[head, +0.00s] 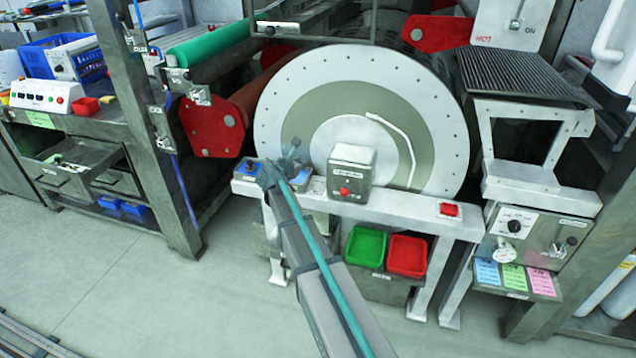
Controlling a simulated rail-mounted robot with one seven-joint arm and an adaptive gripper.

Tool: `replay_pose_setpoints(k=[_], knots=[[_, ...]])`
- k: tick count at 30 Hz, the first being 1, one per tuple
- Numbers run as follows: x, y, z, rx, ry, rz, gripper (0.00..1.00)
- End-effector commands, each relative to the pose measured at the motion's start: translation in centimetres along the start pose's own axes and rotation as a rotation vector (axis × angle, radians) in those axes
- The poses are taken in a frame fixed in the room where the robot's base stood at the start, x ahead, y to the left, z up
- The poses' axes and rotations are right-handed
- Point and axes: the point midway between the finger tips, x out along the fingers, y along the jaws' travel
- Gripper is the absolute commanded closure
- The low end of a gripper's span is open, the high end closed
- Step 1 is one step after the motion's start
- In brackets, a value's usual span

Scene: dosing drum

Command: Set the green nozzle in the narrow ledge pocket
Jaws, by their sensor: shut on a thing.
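My gripper (291,152) is small and blurred in the head view. It is above the left end of the white ledge (405,212), in front of the large round drum face (360,120). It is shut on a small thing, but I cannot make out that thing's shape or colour. I cannot pick out the green nozzle anywhere in this view. A blue piece (248,168) sits at the ledge's left end beside my wrist. My arm covers part of the ledge there, and I cannot make out the pockets.
A grey box with a red button (352,178) stands on the ledge, right of my gripper. A red button (449,210) is at the ledge's right end. Green (366,246) and red (406,256) bins sit below. A steel post (150,130) stands left.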

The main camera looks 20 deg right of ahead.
Motion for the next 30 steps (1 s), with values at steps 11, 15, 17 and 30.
replay_pose_setpoints(k=[11, 15, 17, 30], knots=[[5.1, -5.0, -2.5, -0.002, 0.001, 0.000, 0.96], [5.6, -5.4, -2.9, -0.001, 0.001, 0.002, 0.96], [5.8, -5.6, -3.0, -0.001, 0.001, 0.002, 0.96], [7.7, -6.8, -6.1, 0.000, 0.000, 0.002, 0.96]])
